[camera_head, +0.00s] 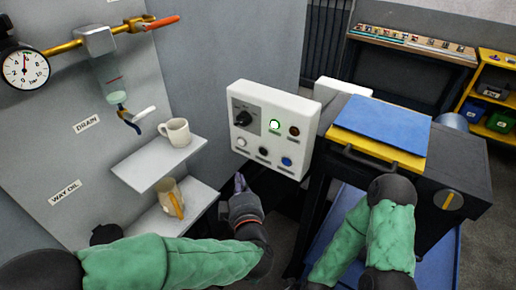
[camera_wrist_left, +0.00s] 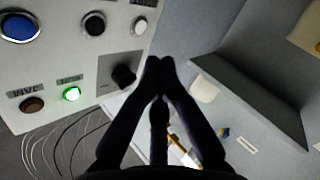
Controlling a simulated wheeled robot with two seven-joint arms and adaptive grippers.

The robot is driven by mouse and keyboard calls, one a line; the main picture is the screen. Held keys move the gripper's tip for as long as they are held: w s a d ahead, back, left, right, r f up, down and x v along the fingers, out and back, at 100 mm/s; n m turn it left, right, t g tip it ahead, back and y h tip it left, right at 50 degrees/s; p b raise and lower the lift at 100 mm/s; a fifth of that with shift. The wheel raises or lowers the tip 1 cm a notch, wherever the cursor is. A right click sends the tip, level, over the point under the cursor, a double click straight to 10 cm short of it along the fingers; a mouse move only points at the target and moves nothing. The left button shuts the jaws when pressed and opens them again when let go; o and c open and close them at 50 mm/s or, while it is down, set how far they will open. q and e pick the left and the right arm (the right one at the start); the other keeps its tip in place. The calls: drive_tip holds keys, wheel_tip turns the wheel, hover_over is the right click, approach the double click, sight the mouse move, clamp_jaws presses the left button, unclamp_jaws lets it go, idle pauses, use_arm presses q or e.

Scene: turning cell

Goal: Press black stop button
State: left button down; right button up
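The white control panel (camera_head: 254,95) stands in the middle of the head view. The black stop button (camera_head: 263,152) is in its lower row, between a white button (camera_head: 241,142) and a blue button (camera_head: 287,161). In the left wrist view the panel is turned over and the black button (camera_wrist_left: 93,24) is at the top. My left gripper (camera_head: 239,180) is just below the panel's lower left edge, apart from the black button. Its fingertips (camera_wrist_left: 159,62) meet in the wrist view with nothing between them. My right gripper does not show; only its arm shows at the right.
A black rotary knob (camera_head: 243,118), a lit green button (camera_head: 274,126) and a brown button (camera_head: 294,131) are above.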

sight(263, 152)
use_arm(q)
drive_tip(key=shift+s+a+r+n, duration=0.15)
drive_tip(key=shift+r+n, duration=0.15)
drive_tip(key=shift+r, duration=0.35)
drive_tip(key=shift+w+d+b, duration=0.15)
drive_tip(key=shift+w+d, duration=0.75)
drive_tip(key=shift+w, duration=0.3)
drive_tip(key=shift+w+d+b, duration=0.1)
drive_tip(key=shift+w+d, duration=0.75)
drive_tip(key=shift+w, duration=0.3)
drive_tip(key=shift+w+d+b, duration=0.15)
drive_tip(key=shift+w+d, duration=0.75)
drive_tip(key=shift+w, duration=0.3)
drive_tip(key=shift+w+d, duration=0.1)
drive_tip(key=shift+w, duration=0.05)
drive_tip(key=shift+w+d, duration=0.15)
drive_tip(key=shift+w, duration=0.05)
drive_tip(key=shift+w+d, duration=0.2)
drive_tip(key=shift+w, duration=0.05)
drive_tip(key=shift+s+a, duration=0.45)
drive_tip(key=shift+s, duration=0.15)
